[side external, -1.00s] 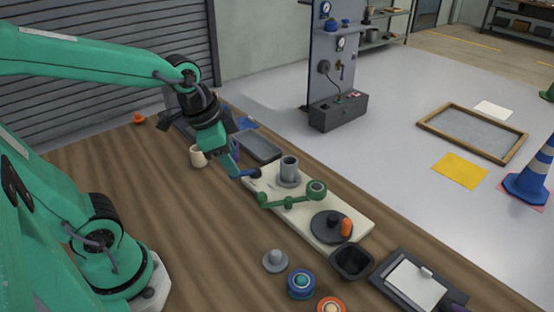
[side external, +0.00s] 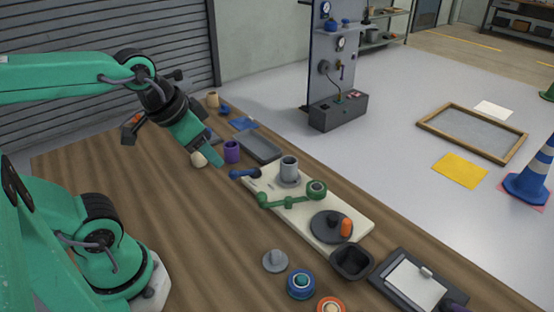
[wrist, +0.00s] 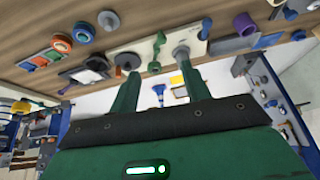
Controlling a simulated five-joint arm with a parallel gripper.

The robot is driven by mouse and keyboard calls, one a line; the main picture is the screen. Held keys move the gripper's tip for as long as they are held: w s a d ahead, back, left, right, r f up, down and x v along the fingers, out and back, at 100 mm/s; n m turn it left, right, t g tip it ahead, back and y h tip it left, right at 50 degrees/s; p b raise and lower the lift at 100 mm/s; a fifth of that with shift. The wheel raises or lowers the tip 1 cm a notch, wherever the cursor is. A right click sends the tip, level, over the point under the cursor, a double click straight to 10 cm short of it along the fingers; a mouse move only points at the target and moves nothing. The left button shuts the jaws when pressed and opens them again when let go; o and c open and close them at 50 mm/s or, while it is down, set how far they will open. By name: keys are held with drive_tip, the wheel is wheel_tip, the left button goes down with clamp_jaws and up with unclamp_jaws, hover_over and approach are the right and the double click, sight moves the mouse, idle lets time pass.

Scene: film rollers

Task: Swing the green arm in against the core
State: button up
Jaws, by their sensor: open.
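In the wrist view, the green arm (wrist: 157,52) is beside the core (wrist: 181,53). A blue arm (side external: 244,174) is at the board's left end. My gripper (side external: 216,156) is open and empty, above the table left of the board, apart from the green arm. Its spread fingers (wrist: 161,92) show in the wrist view.
A black bowl (side external: 352,263) stands right of the board. The table's left-front is clear.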

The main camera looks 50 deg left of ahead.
drive_tip(key=w+f+m+g, duration=0.2)
drive_tip(key=w+f+m, duration=0.2)
drive_tip(key=w+m, duration=0.25)
drive_tip(key=m+g, duration=0.1)
drive_tip(key=m, duration=0.8)
hover_over(261, 193)
drive_tip(key=s, duration=0.1)
drive_tip(key=shift+n, duration=0.25)
drive_tip(key=shift+s+d+f, duration=0.1)
drive_tip(key=shift+f, duration=2)
drive_tip(key=shift+s+d+f, duration=0.1)
drive_tip(key=shift+f, duration=1.95)
drive_tip(key=shift+f, duration=0.1)
drive_tip(key=shift+a+x, duration=0.2)
drive_tip(key=shift+x, duration=3.6)
clamp_jaws()
